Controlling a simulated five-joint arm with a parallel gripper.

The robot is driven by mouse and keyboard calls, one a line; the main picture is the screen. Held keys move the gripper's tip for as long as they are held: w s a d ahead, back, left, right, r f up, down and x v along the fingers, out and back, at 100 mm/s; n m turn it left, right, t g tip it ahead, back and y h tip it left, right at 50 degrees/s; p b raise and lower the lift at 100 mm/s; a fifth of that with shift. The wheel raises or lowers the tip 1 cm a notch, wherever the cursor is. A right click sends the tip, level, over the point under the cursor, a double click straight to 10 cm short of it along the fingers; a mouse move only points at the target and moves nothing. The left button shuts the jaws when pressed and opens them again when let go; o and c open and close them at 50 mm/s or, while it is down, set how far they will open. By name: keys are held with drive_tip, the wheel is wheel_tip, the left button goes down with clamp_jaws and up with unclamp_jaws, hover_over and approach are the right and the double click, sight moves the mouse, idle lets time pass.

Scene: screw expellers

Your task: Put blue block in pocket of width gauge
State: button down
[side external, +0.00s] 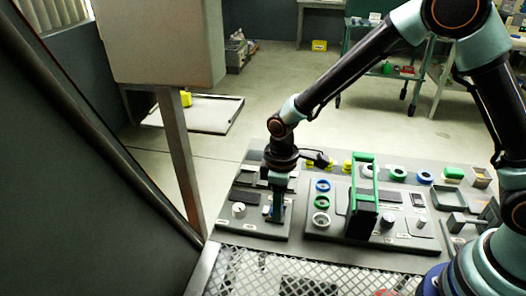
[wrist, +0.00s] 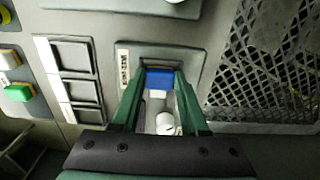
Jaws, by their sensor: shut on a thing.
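My gripper (wrist: 160,78) is shut on the blue block (wrist: 160,79), which shows between the two green fingertips in the wrist view. In the side external view my gripper (side external: 275,214) points down at the left grey board, with a bit of blue at its tips. In the wrist view the block is over or within a raised grey frame (wrist: 190,52) with a small printed label, which looks like the width gauge. The fingers hide much of the frame, and I cannot tell whether the block is inside its pocket or above it. A white round part (wrist: 165,124) shows between the fingers.
Three dark square recesses (wrist: 75,56) line up left of the frame. A metal mesh (wrist: 265,60) lies to its right. A white knob (side external: 239,210) stands left of my gripper. A green upright frame (side external: 363,190) and several coloured rings (side external: 321,203) stand on the board to the right.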

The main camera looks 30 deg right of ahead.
drive_tip(key=shift+f, duration=0.3)
drive_tip(key=shift+f, duration=0.35)
drive_tip(key=shift+c, duration=2.1)
unclamp_jaws()
drive_tip(key=shift+s, duration=0.1)
wheel_tip(320, 180, up, 14)
drive_tip(key=f, duration=0.1)
drive_tip(key=s+d+r+m+t, duration=0.2)
drive_tip(key=s+d+r+m, duration=0.2)
drive_tip(key=d, duration=0.3)
drive_tip(key=s+d+r+m+t, duration=0.3)
drive_tip(key=s+d+r+m, duration=0.2)
drive_tip(key=d, duration=0.3)
drive_tip(key=shift+s+d+r+t, duration=0.15)
drive_tip(key=shift+s+r+t, duration=0.25)
drive_tip(key=shift+r, duration=0.3)
